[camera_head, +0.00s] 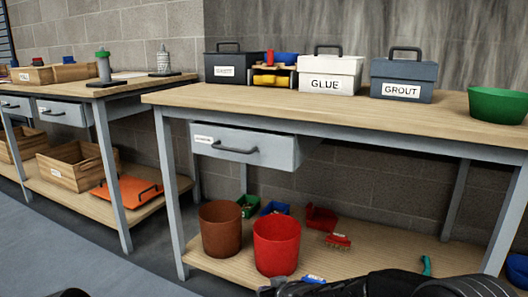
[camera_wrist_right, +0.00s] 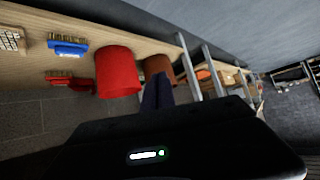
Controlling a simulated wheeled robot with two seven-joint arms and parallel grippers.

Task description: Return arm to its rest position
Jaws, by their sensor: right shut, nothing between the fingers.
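My right arm (camera_head: 420,286) shows as a black shape along the bottom edge of the head view, in front of the lower shelf of the near workbench. In the right wrist view the dark fingers of my right gripper (camera_wrist_right: 157,93) are together with nothing between them. Behind them are a red bucket (camera_wrist_right: 116,72) and a brown bucket (camera_wrist_right: 160,66). A small dark piece at the bottom left of the head view may be part of my left arm. My left gripper itself does not show.
The near workbench (camera_head: 300,103) carries a GLUE box (camera_head: 328,84), a GROUT box (camera_head: 401,91) and a green bowl (camera_head: 497,104). Its drawer (camera_head: 270,149) sticks out. The red bucket (camera_head: 276,246) and brown bucket (camera_head: 221,229) stand on its lower shelf. Floor at left is clear.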

